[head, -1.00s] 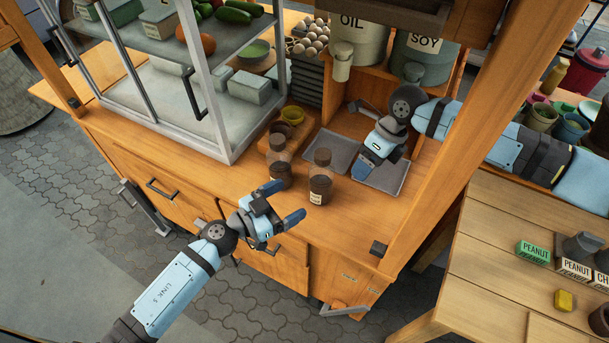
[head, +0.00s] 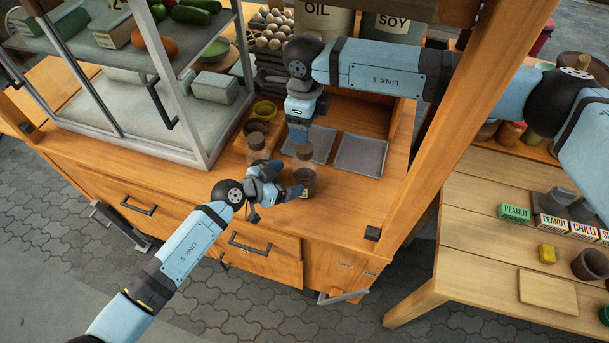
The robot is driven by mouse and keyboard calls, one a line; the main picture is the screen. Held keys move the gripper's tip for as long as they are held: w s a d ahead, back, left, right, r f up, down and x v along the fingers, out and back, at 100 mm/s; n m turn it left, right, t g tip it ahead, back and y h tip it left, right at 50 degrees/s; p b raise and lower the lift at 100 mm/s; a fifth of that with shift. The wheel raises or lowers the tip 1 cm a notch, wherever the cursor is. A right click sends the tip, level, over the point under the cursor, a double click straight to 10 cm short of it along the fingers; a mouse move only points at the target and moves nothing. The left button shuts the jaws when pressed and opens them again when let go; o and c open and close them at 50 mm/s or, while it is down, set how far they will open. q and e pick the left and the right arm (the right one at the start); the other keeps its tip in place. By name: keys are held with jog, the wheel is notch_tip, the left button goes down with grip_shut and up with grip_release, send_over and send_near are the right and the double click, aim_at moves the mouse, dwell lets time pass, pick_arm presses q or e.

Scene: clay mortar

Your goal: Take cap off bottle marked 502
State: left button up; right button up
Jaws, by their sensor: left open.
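Neither label can be read in this view. My left gripper (head: 288,182) is open, its fingers level with the right bottle's body and close to its left side; I cannot tell whether they touch it.
Two grey trays (head: 361,155) lie behind the bottles. A wooden post (head: 440,130) rises on the right. A side table (head: 480,240) holds spice boxes.

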aim_at(294, 176)
pick_arm(q)
jog(key=x, duration=0.5)
jog(key=c, duration=1.5)
pick_arm(e)
jog(key=m, duration=0.8)
jog(key=shift+m, duration=0.3)
jog(key=shift+f, duration=0.2)
notch_tip(294, 176, down, 8)
jog(key=shift+r, duration=0.2)
